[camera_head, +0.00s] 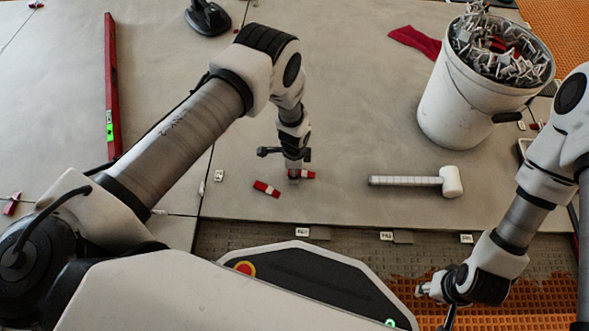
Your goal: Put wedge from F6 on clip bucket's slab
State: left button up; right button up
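A red wedge (309,174) lies on the large grey slab (340,120), and my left gripper (294,175) points down right at it. The wrist and fingertips hide part of it, so I cannot tell whether the fingers grip it. A second red wedge (266,188) with a pale middle lies just left of it. The white clip bucket (465,105), full of grey clips, stands on the slab's right part. My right gripper (428,291) is low at the right, over the orange and brown floor, apart from the wedges; its finger opening is too small to judge.
A white-headed mallet (416,181) lies between the wedges and the bucket. A red cloth (415,41) lies left of the bucket. A red level (110,85) and a black suction cup (207,17) lie farther back. Small white tags (386,236) line the front edge, their text unreadable.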

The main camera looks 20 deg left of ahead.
pick_arm(q)
notch_tip(320, 180, up, 12)
jog(key=p, duration=0.7)
jog(key=shift+r, duration=0.15)
jog(key=s+a+r+n, duration=0.2)
jog(key=s+n, duration=0.3)
jog(key=s, duration=0.3)
jog(key=s+a+r+n, duration=0.2)
jog(key=s+n, duration=0.3)
jog(key=s, duration=0.4)
jog(key=s+a+r+n, duration=0.3)
jog(key=s+a+n, duration=0.1)
jog(key=s, duration=0.5)
jog(key=shift+a+n, duration=0.25)
jog(key=shift+n, duration=0.35)
